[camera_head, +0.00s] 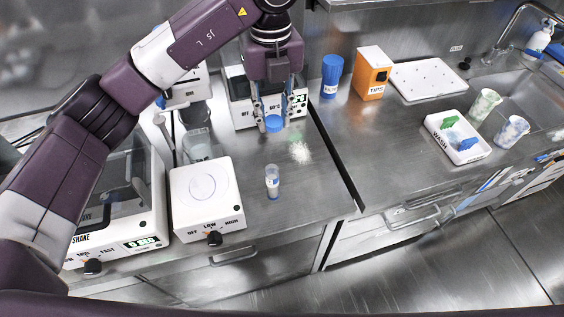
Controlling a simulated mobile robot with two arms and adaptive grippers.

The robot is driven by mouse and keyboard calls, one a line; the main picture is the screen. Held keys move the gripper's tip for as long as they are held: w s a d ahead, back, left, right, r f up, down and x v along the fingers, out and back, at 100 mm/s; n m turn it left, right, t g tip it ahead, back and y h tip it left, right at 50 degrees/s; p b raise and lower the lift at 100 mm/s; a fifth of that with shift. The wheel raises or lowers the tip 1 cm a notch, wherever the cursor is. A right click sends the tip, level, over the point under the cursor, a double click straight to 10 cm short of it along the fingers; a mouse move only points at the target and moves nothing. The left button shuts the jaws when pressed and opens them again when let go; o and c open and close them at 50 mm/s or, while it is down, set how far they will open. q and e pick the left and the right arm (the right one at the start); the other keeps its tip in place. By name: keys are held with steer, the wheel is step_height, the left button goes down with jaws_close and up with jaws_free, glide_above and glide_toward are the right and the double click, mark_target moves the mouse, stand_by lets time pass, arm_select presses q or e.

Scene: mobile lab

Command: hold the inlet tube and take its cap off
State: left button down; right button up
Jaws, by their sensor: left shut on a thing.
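My left gripper (273,114) points down over the bench, in front of a white device with a 60°C display. It is shut on a round blue cap (274,124), held between its fingertips. Whether anything hangs beneath the cap is hard to tell. A small clear tube (272,182) with a blue mark stands upright on the bench, nearer the front edge and apart from the gripper. Its top shows no blue cap. Whether it is the inlet tube cannot be read. My right gripper is out of view.
A white hotplate-like device (206,196) stands left of the tube, with a shaker (125,215) beyond it. The heater (240,107) is behind the gripper. Right are a blue container (331,76), an orange tips box (371,75) and a wash tray (434,124).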

arm_select(q)
steer(key=f+p, duration=0.1)
steer(key=f, duration=1.1)
steer(key=f+p, duration=0.1)
steer(key=f, duration=0.5)
steer(key=shift+s+f+p, duration=0.1)
steer(key=shift+s+p, duration=0.2)
steer(key=shift+p, duration=0.05)
steer(key=shift+f, duration=0.25)
steer(key=shift+f, duration=0.2)
steer(key=c, duration=1.5)
jaws_free()
steer(key=shift+c, duration=0.2)
